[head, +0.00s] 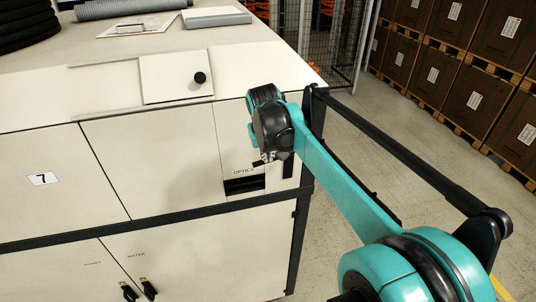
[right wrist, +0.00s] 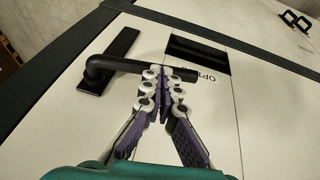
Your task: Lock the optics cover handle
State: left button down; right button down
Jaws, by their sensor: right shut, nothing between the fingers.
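The optics cover (head: 232,135) is a pale panel on the machine's front, with the label "OPTICS" and a dark slot (head: 245,184) at its lower part. In the right wrist view, the black optics cover handle (right wrist: 135,67) has its lever lying across the panel from a long backplate (right wrist: 108,60) toward the slot. In the head view, my arm hides most of the handle. My right gripper (right wrist: 163,75) is shut and empty, its fingertips overlapping the middle of the lever. I cannot tell whether they touch it. My left gripper is out of view.
A small hatch with a black knob (head: 200,78) sits on the sloped top. Lower doors have two black handles (head: 149,289). A clipboard (head: 135,27) lies on top. Boxes (head: 470,98) are stacked on pallets at right, with free floor before them.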

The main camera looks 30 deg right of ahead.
jog(key=shift+f, duration=0.15)
jog(key=d+f+n+g+h+b, duration=0.1)
jog(key=d+f+h+b, duration=0.1)
jog(key=f+h+b, duration=0.3)
jog(key=s+d+f+n+g+h+b, duration=0.1)
jog(key=d+f+n+h+b, duration=0.1)
jog(key=h+b, duration=0.6)
notch_tip(320, 180, down, 3)
jog(key=d+b, duration=0.1)
jog(key=b, duration=0.4)
jog(key=shift+s, duration=0.2)
jog(key=shift+r, duration=0.1)
dwell(0.3)
